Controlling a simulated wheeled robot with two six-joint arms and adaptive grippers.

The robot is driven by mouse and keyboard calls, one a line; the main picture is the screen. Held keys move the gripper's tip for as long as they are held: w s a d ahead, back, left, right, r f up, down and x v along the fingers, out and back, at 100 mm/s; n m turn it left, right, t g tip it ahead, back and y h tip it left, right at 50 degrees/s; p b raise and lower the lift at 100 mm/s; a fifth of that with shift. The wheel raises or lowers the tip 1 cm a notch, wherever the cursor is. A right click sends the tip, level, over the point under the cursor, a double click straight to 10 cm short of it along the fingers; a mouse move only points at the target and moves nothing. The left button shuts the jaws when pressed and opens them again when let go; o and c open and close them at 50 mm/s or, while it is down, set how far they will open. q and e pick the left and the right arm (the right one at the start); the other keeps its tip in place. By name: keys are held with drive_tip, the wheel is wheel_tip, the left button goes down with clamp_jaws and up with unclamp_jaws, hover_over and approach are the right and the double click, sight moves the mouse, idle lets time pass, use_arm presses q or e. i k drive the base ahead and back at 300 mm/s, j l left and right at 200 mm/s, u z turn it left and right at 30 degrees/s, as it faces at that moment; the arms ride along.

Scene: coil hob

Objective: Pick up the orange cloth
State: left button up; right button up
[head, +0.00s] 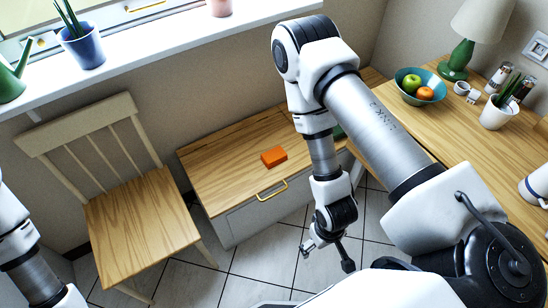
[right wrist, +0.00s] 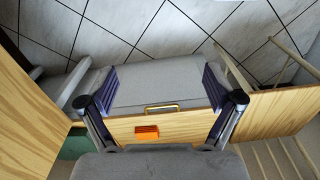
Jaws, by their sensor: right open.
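The orange cloth (head: 273,157) is a small folded block lying on the wooden top of a low chest (head: 225,170). It also shows in the right wrist view (right wrist: 147,132), low in the picture and left of centre. My right gripper (head: 328,256) hangs over the floor, to the right of the chest front and apart from the cloth. In the right wrist view the fingers of this gripper (right wrist: 160,92) are spread wide with nothing between them. My left arm shows at the left edge, but its gripper is out of the picture.
The chest has a yellow handle (head: 271,190) on its front. A wooden chair (head: 135,220) stands to its left. At the right is a table (head: 440,130) with a fruit bowl (head: 420,97), a lamp (head: 455,65) and a plant pot. Tiled floor in front is clear.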

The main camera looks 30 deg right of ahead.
sight(274, 156)
drive_tip(key=l+u, duration=0.1)
drive_tip(key=u, duration=0.3)
drive_tip(key=l+u, duration=0.1)
drive_tip(key=u, duration=0.3)
drive_tip(key=l+u, duration=0.15)
drive_tip(key=u, duration=0.25)
drive_tip(key=k+l, duration=0.1)
drive_tip(key=l, duration=0.45)
drive_tip(key=k+l, duration=0.1)
drive_tip(key=l, duration=0.45)
drive_tip(key=k+l, duration=0.1)
drive_tip(key=l, duration=0.45)
